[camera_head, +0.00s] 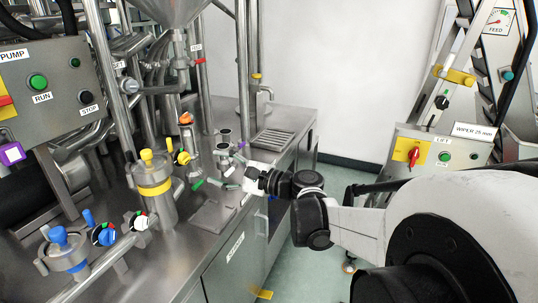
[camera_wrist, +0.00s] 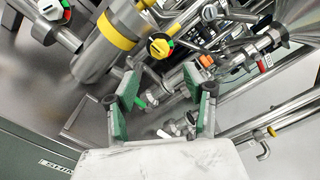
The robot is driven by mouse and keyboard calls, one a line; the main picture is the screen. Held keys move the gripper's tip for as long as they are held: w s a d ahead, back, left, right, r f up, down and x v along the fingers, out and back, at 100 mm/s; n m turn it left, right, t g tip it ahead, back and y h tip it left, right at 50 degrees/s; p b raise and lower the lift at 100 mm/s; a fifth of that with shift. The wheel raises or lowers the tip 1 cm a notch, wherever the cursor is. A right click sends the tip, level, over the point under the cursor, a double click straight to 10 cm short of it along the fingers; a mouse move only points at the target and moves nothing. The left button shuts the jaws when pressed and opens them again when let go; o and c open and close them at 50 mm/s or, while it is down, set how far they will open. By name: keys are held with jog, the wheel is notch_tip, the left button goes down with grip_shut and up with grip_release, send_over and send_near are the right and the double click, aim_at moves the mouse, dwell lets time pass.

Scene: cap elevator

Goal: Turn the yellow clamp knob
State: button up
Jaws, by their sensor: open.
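A yellow clamp (camera_head: 455,76) with a rounded knob-like end sits across the slanted metal frame at the right of the head view. It does not show in the wrist view. Other yellow knobs are a valve knob (camera_head: 183,157) beside the yellow-banded vessel and the knob (camera_head: 147,155) on that vessel's lid. The valve knob also shows in the wrist view (camera_wrist: 160,46), ahead of my fingers. My gripper (camera_head: 232,174) is above the steel bench's right part, far left of the clamp. In the wrist view its green-padded fingers (camera_wrist: 160,88) are apart, with nothing visibly held.
A control box (camera_head: 445,145) with a red switch stands below the clamp. Pipes, the yellow-banded vessel (camera_head: 155,192) and a blue-topped vessel (camera_head: 68,252) crowd the bench at left. Open floor (camera_head: 340,180) lies between bench and slanted frame, partly behind my arm.

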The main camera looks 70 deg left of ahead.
jog(key=shift+v, duration=1.05)
